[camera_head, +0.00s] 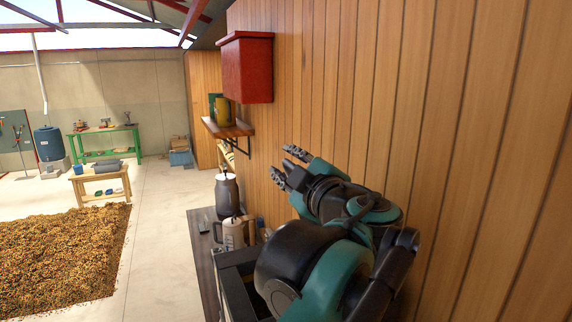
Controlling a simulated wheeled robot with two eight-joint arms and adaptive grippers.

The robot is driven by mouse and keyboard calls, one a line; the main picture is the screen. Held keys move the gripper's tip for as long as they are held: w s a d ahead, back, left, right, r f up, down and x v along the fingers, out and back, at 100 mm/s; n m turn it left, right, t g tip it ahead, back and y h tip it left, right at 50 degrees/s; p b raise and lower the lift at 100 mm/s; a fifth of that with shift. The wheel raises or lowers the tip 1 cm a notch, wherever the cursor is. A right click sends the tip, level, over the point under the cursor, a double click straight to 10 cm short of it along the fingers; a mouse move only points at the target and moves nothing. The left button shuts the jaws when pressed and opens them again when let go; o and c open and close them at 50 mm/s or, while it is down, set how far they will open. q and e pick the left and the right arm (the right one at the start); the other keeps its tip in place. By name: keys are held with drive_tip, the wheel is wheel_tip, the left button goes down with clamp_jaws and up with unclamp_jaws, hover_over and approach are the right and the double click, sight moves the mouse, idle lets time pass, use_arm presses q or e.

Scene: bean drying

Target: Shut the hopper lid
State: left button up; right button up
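I cannot make out for sure which thing is the hopper or its lid. A dark rounded container (227,196) and a beige vessel with a dark top (233,236) stand on a dark counter along the wooden wall, left of my arm. My teal and black arm hides part of the counter.
A red box (247,67) hangs on the wall above a wooden shelf (228,129) holding canisters. A dark open-topped box (236,262) is close to my arm. Beans (60,255) cover the floor at left, with a clear concrete strip (160,225) beside them.

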use_arm(q)
drive_tip(key=shift+s, duration=0.15)
drive_tip(key=v, duration=1.2)
